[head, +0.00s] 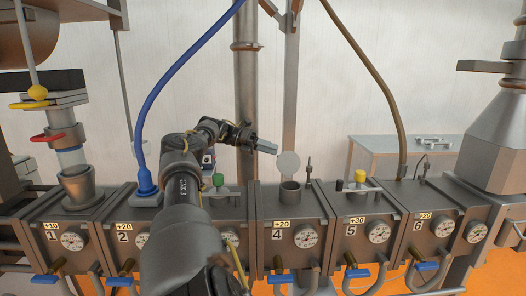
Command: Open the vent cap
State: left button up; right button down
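A pale round disc, which looks like the vent cap (288,163), stands tilted up behind and above a short open pipe (291,193) on barrel section 4. The pipe's mouth is uncovered. My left gripper (272,148) is just left of the disc and slightly higher, pointing right. Its fingers look like one closed bar with nothing between them. I cannot tell whether the tips touch the disc. My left arm hides most of section 3. My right gripper is not in view.
A green-topped fitting (218,181) is left of the pipe and a yellow-topped one (360,177) is right, on section 5. A thin rod (309,167) stands beside the pipe.

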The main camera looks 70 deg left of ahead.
pick_arm(q)
jog(key=p+v, duration=0.1)
jog(key=v, duration=0.2)
jog(key=shift+s+a+r, duration=0.1)
dwell(0.3)
dwell(0.4)
